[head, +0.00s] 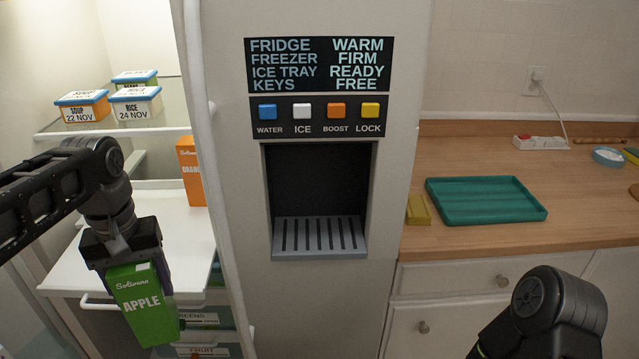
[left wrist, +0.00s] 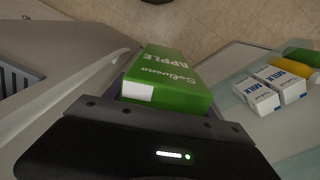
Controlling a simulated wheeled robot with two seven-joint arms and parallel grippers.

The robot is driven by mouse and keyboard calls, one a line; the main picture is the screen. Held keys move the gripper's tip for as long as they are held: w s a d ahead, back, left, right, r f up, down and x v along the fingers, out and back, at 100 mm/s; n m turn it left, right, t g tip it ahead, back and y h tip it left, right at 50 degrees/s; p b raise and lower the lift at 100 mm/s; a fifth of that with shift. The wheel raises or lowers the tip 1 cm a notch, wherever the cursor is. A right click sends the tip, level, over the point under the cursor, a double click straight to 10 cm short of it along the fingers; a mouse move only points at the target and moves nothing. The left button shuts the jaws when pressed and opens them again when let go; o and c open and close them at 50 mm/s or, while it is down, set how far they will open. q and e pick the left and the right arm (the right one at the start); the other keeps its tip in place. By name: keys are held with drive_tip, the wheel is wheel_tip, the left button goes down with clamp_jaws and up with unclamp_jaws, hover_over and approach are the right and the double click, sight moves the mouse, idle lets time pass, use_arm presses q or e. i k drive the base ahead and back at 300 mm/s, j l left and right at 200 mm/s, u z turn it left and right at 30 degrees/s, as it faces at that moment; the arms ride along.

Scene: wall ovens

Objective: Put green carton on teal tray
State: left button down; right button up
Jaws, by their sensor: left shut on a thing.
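The green carton (head: 143,303), labelled APPLE, hangs from my left gripper (head: 125,256), which is shut on its top end. The carton is slightly tilted, in front of the open fridge's white shelf. In the left wrist view the green carton (left wrist: 170,80) lies between the fingers, which are mostly hidden. The teal tray (head: 485,201) lies empty on the wooden counter at the right, well away from the carton. My right arm shows at the bottom right, but its gripper is out of view.
The fridge front with a dispenser (head: 319,238) stands between carton and counter. An orange carton (head: 190,170) stands on the fridge shelf. A yellow block (head: 418,210) lies just left of the tray. Milk cartons (left wrist: 273,88) show in the left wrist view.

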sight(483, 201)
drive_tip(key=l+z, duration=0.35)
drive_tip(key=i+l+z, duration=0.1)
drive_tip(key=l+z, duration=0.25)
drive_tip(key=i+l+z, duration=0.1)
drive_tip(key=l+z, duration=0.25)
drive_tip(key=i+l, duration=0.1)
drive_tip(key=i, duration=0.6)
drive_tip(key=i+l, duration=0.1)
drive_tip(key=i, duration=0.6)
